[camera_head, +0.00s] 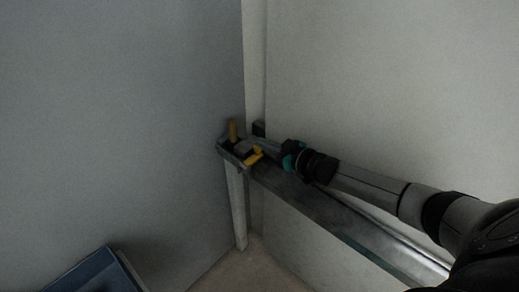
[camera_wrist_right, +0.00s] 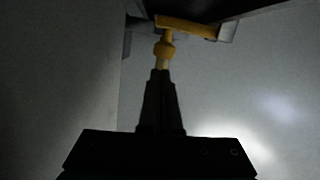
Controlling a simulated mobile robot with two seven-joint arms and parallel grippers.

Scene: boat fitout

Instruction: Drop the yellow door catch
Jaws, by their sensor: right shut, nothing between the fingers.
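The yellow door catch shows in the right wrist view as a knob (camera_wrist_right: 164,50) with a bar (camera_wrist_right: 187,26) above it. In the head view, yellow parts show at the end of the metal ledge: an upright piece (camera_head: 233,130) and a lower piece (camera_head: 253,157). I cannot tell whether they are one thing. My right gripper (camera_wrist_right: 162,72) is shut and empty, its dark fingers together and pointing at the knob. The knob lines up with the fingertips; I cannot tell if they touch. In the head view my right arm reaches in from the right. My left gripper is out of view.
The metal ledge (camera_head: 325,212) runs along the pale right wall (camera_head: 400,90) to the corner. A grey panel (camera_head: 120,120) stands at left. A blue object (camera_head: 100,275) lies at lower left. A light post (camera_head: 236,205) stands below the ledge's end. The scene is dim.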

